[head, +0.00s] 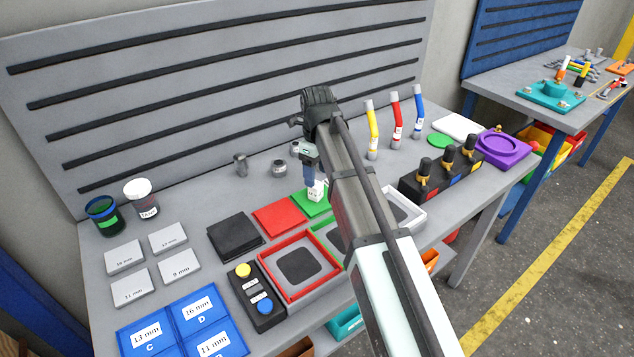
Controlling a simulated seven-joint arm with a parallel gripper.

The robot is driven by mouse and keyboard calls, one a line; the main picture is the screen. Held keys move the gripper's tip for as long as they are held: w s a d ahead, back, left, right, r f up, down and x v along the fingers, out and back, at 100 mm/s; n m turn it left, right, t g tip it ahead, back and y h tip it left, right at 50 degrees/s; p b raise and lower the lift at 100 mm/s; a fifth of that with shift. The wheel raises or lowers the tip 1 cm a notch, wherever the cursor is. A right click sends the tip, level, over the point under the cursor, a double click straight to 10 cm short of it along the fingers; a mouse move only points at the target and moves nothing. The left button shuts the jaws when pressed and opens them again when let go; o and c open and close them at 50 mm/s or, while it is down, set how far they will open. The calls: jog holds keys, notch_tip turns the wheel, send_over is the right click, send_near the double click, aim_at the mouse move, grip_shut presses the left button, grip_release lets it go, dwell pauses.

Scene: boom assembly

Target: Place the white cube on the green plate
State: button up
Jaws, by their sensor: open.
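The white cube (317,191) is at the green square plate (308,208), near the middle of the table. It appears to rest on the plate, though the small view does not clearly show contact. My gripper (314,181) points down right at the cube, with its jaws open and its tips close to the cube's top. My arm hides the right part of the plate and some of the table behind it.
A red plate (279,216) and a black plate (235,237) lie left of the green one. A red-framed tray (300,287) and a button box (256,297) stand in front. Coloured tubes (395,120) stand behind right; a black block (440,178) stands right.

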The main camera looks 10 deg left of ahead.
aim_at(317, 184)
notch_tip(317, 184, up, 6)
jog(key=shift+r, duration=0.15)
